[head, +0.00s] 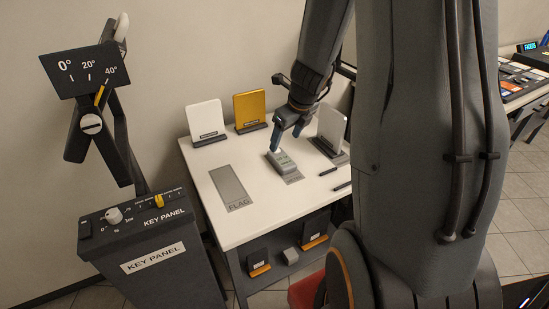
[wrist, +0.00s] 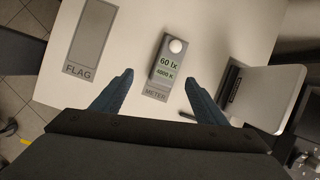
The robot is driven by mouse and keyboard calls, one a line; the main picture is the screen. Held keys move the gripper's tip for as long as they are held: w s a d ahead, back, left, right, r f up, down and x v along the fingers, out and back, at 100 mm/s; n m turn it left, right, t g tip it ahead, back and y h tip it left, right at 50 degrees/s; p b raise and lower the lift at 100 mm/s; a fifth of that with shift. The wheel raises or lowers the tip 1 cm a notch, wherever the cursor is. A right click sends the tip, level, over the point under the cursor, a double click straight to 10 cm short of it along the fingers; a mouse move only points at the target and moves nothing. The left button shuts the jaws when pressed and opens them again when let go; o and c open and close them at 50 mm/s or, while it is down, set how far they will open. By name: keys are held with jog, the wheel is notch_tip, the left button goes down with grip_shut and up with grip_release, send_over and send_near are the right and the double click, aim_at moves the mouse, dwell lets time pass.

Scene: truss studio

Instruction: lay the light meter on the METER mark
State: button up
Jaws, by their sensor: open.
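The light meter (head: 281,160) is a small grey block with a white dome and a green display reading 60 lx and 4000 K. It also shows in the wrist view (wrist: 167,60), lying on the grey METER mark (wrist: 155,92), whose lettered end shows below it. The mark also shows in the head view (head: 294,177). My gripper (head: 287,141) is open just above the meter. In the wrist view its two blue fingers (wrist: 158,80) are apart, one on each side of the meter's near end, with nothing visibly held.
A grey FLAG mark (head: 231,188) lies bare on the white table (head: 199,160), left of the meter. White (head: 205,120) and yellow (head: 249,107) panels stand in holders at the back. A pale panel (head: 331,127) stands close on the right. Dark pens (head: 328,172) lie nearby.

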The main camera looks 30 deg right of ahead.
jog(key=s+a+r+n+g, duration=0.1)
jog(key=s+a+n, duration=0.7)
jog(key=n, duration=0.8)
jog(key=s+a+r+n+g, duration=0.1)
jog(key=s+a+r+n, duration=0.2)
jog(key=s+a+n, duration=0.4)
jog(key=s+n, duration=0.2)
jog(key=n, duration=0.7)
jog(key=shift+s+a+n+g, duration=0.15)
jog(key=shift+a+n+g, duration=0.25)
jog(key=shift+r, duration=0.1)
jog(key=shift+f+b, duration=0.55)
jog(key=shift+f, duration=0.15)
